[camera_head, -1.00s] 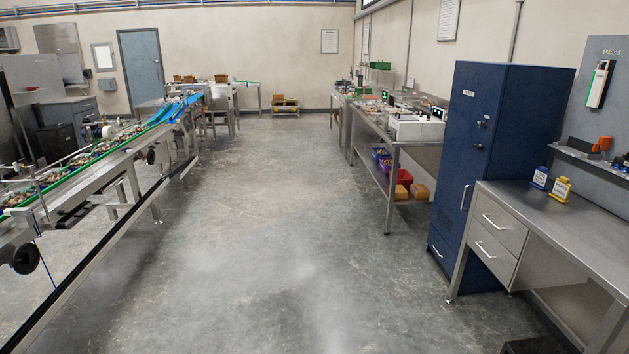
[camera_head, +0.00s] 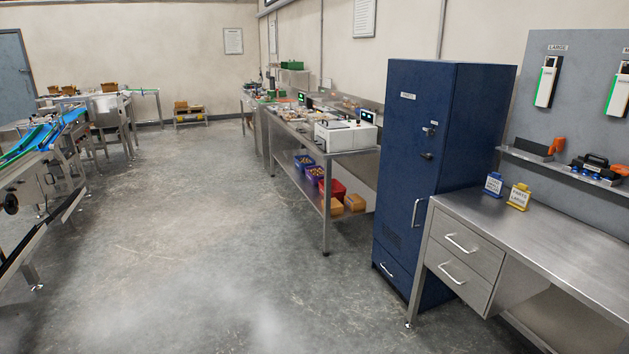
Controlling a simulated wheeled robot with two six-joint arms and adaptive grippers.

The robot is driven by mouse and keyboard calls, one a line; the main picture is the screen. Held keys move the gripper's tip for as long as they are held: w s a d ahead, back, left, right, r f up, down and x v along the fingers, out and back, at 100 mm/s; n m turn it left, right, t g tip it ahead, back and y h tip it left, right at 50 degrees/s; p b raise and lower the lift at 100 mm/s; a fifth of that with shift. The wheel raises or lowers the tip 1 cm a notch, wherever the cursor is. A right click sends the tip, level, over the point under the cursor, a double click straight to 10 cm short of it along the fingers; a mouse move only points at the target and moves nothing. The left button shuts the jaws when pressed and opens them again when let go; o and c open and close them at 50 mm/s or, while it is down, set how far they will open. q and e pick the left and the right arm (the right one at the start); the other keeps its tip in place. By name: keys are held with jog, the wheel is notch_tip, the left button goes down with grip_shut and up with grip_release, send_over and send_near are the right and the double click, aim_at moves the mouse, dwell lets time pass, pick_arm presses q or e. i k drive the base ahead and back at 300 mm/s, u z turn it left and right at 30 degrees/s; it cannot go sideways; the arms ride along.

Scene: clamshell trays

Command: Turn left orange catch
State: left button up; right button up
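No orange catch can be made out for certain. A small orange object (camera_head: 557,145) stands at the end of a dark block on the wall shelf at the right, too small to tell what it is. A tall dark blue cabinet (camera_head: 415,165) stands right of the middle with its door shut. It has small dark latches on the door, a bar handle and a low drawer. Neither of my grippers is in view.
A steel bench (camera_head: 540,238) with two drawers stands right of the cabinet, holding blue and yellow labelled stands. A steel table (camera_head: 328,160) with a white machine stands left of the cabinet. A conveyor (camera_head: 40,150) runs at the left. The grey floor (camera_head: 190,240) between is clear.

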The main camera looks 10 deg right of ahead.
aim_at(557, 147)
jog(key=z, duration=0.65)
jog(key=i, duration=1)
jog(key=z, duration=1.55)
jog(key=i, duration=1.05)
jog(key=z, duration=0.55)
